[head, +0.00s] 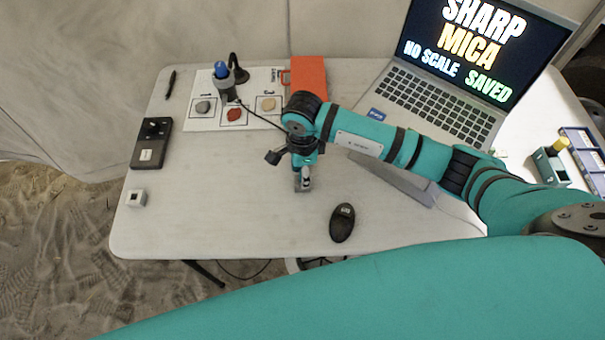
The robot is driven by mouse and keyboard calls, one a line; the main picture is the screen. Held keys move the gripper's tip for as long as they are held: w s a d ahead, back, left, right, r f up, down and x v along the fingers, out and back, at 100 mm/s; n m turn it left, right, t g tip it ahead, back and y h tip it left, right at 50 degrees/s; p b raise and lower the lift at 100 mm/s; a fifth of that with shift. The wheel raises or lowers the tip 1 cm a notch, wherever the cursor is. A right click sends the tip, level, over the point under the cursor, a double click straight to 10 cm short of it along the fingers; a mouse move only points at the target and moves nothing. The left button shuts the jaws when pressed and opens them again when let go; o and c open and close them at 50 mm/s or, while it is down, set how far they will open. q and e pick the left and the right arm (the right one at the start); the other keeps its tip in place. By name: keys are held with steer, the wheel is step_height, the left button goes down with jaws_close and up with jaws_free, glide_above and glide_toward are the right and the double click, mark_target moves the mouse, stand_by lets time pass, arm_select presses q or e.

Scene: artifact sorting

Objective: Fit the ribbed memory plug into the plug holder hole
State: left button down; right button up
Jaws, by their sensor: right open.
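A small white block with a dark square hole in its top (136,198), which looks like the plug holder, stands near the table's left edge. My right gripper (304,184) points down at the middle of the table, low over the surface, well to the right of this block. Its jaws are open. Something small and grey shows at its fingertips, but I cannot tell whether it is the ribbed memory plug or part of the fingers. I cannot make out the plug for certain anywhere else. My left gripper is not in view.
A black device (151,150) and a pen (170,84) lie at the left. A white card with stones (202,123), a microscope-like stand (228,80), and an orange folder (309,76) are at the back. A black mouse (342,222) lies near the front; a laptop (437,106) stands right.

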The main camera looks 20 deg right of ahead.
steer(key=shift+f, duration=0.2)
jaws_close()
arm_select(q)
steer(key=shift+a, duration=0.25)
